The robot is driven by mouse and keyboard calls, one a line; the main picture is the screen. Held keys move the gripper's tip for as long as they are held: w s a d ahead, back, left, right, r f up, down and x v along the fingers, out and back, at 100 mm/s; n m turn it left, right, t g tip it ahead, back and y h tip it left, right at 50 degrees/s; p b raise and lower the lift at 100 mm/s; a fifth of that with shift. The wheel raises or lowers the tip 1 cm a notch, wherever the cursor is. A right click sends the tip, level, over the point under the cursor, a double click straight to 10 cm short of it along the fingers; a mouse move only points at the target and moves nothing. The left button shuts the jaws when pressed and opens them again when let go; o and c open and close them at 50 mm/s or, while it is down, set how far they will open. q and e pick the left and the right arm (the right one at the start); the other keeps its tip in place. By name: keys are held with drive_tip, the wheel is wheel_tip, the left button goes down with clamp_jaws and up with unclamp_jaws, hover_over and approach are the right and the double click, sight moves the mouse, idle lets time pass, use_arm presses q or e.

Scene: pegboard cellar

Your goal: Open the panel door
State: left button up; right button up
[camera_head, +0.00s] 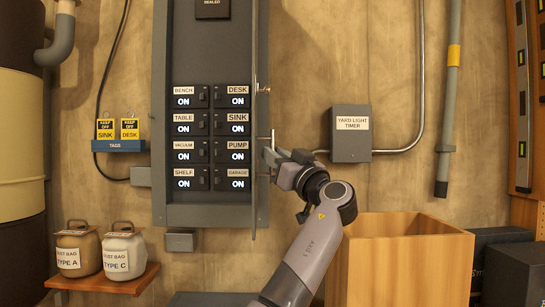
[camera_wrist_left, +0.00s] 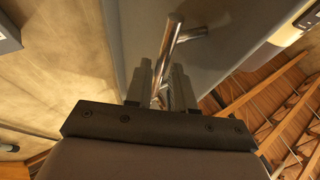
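The grey panel (camera_head: 208,214) on the wall shows rows of labelled switches, all reading ON. Its door (camera_head: 256,205) stands out from the panel's right side and shows nearly edge-on in the head view. A metal bar handle (camera_head: 272,138) sticks out from the door's right face. In the left wrist view the shiny handle (camera_wrist_left: 170,45) runs between the two fingers, beside the door's grey face (camera_wrist_left: 235,30). My left gripper (camera_head: 276,158) is at the handle; its fingers (camera_wrist_left: 162,88) are close together around the bar. My right gripper is not in view.
A grey timer box (camera_head: 351,145) with conduit is on the wall right of my gripper. An open wooden crate (camera_head: 420,262) stands below right, near my arm. Two dust jars (camera_head: 75,258) sit on a shelf at the lower left. A tag holder (camera_head: 118,146) hangs left of the panel.

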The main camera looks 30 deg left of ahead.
use_arm(q)
drive_tip(key=b+v, duration=0.1)
drive_tip(key=v, duration=0.4)
drive_tip(key=shift+d, duration=0.15)
